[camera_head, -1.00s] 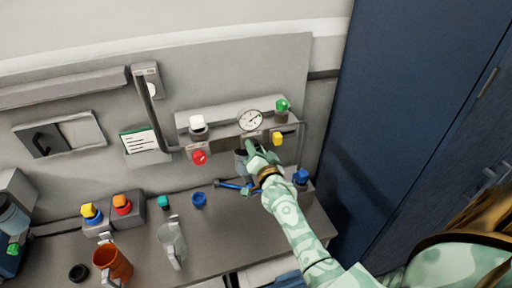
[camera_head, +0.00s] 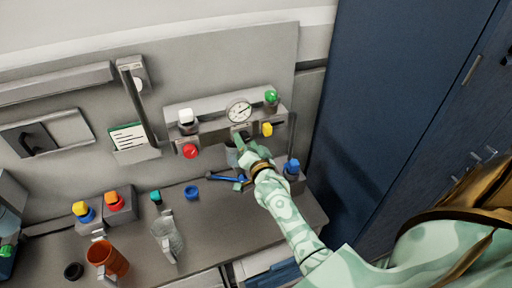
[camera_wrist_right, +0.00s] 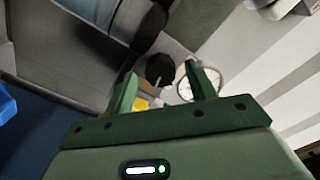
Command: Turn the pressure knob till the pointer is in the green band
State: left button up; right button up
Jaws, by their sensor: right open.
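The round white pressure gauge (camera_head: 239,110) sits on the grey wall unit. Its face is too small to read the pointer or a green band; it also shows in the right wrist view (camera_wrist_right: 207,82), partly behind a finger. A dark round knob (camera_wrist_right: 159,66), which looks like the pressure knob, lies between and beyond my right fingertips in the right wrist view. In the head view my right gripper (camera_head: 242,146) covers that spot, just below the gauge. My right gripper is open, its fingers spread to either side of the knob in the picture; contact cannot be told. My left gripper is not in view.
A yellow knob (camera_head: 267,129) is just right of my gripper, and a red button (camera_head: 190,151) is to the left. A green knob (camera_head: 271,96) and a white one (camera_head: 187,117) top the unit. An orange mug (camera_head: 110,260) and clear jug (camera_head: 168,240) stand on the bench.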

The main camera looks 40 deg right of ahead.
jog(key=p+v, duration=0.6)
jog(key=v, duration=0.9)
jog(key=shift+d, duration=0.1)
